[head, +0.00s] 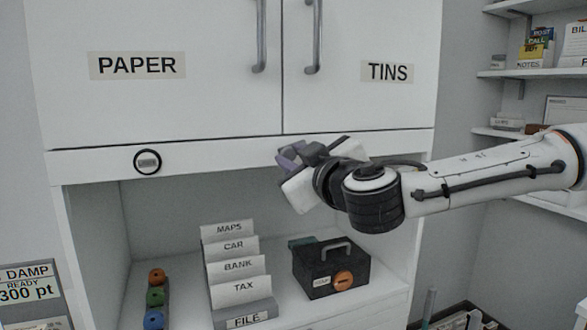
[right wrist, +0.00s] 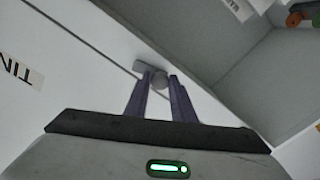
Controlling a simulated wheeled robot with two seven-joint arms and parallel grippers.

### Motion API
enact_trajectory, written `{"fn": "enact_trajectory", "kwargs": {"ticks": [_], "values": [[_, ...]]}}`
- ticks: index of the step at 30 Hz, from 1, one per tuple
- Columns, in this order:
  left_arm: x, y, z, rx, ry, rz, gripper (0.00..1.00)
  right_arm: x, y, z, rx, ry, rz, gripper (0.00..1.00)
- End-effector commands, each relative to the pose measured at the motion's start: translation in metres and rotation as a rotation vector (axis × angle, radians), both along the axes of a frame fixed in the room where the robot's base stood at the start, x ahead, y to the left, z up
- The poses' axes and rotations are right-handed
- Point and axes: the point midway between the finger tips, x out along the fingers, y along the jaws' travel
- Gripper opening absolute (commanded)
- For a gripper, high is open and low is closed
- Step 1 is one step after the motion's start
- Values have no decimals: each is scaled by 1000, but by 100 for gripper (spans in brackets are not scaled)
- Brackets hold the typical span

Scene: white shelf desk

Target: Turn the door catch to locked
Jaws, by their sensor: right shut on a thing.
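The door catch (right wrist: 160,78) is a small grey piece with a round part and a short flat bar, in the right wrist view. It sits on the white rail just under the doors. My right gripper (right wrist: 160,88) has its two purple fingers shut on the round part, with the bar showing beyond the fingertips to the left. In the head view my right gripper (head: 289,156) is at the rail below the gap between the PAPER door (head: 160,100) and the TINS door (head: 380,105), and it hides the catch there. Both doors look closed. My left gripper is not in view.
Below, in the open shelf, stand a file rack (head: 245,312), a black box with a handle (head: 330,268) and coloured round pieces (head: 155,297). Side shelves (head: 530,72) are at the right.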

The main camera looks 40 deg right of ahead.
Motion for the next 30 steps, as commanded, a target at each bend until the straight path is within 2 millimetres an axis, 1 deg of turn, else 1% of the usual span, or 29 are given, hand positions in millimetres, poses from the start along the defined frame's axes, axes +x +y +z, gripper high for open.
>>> {"fn": "enact_trajectory", "kwargs": {"ticks": [1, 7, 19, 30], "values": [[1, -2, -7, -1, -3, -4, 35, 0, 0, -3, -45, 6, 0, 0], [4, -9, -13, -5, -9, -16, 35, 0, 0, -2, -229, 51, -1, 0], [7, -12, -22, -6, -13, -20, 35, 0, 0, 0, -599, 142, -1, 0], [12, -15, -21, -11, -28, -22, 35, 0, 0, 1, -938, 224, -2, 0]]}}
